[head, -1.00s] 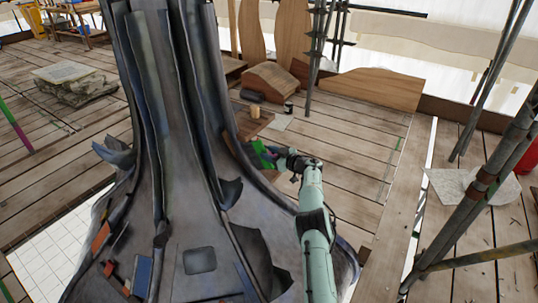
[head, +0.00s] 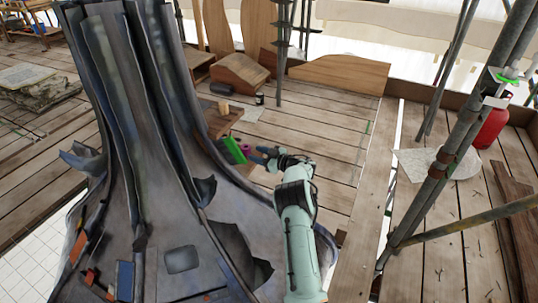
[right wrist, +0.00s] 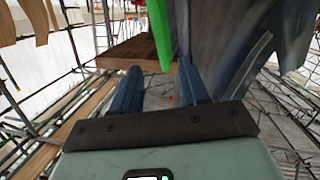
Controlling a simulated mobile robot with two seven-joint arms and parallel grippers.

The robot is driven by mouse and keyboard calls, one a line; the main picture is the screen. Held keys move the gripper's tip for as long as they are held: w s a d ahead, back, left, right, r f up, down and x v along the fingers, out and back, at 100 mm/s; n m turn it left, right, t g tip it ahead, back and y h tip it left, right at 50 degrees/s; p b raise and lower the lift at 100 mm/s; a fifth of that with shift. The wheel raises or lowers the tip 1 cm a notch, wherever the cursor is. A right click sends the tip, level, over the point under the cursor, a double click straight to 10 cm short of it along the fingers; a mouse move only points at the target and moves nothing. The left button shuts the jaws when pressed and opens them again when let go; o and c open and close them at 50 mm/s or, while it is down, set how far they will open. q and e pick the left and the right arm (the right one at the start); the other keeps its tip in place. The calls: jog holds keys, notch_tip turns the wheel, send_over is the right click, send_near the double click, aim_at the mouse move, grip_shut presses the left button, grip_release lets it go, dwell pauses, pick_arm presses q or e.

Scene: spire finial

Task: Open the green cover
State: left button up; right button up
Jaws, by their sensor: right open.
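A bright green panel (head: 235,151), which may be the green cover, stands tilted beside the right flank of the grey spire (head: 150,150) in the head view. A small magenta piece (head: 246,150) shows at its right edge. My right gripper (head: 262,155) is open, with its blue fingers just right of the panel. In the right wrist view, a green piece (right wrist: 160,35) hangs down above the open fingers (right wrist: 157,80), and nothing shows gripped. Whether the fingers touch it I cannot tell. My left gripper is not in view.
A brown wooden board (head: 222,122) lies behind the panel. Scaffold poles (head: 440,165) stand at the right, with a small green-topped white fixture (head: 505,78) and a red container (head: 492,125) near them.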

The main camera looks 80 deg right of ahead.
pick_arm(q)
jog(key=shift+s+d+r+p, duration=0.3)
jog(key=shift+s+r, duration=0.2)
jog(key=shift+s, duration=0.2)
pick_arm(e)
jog(key=v, duration=0.4)
jog(key=shift+s+a, duration=0.1)
jog(key=shift+s, duration=0.15)
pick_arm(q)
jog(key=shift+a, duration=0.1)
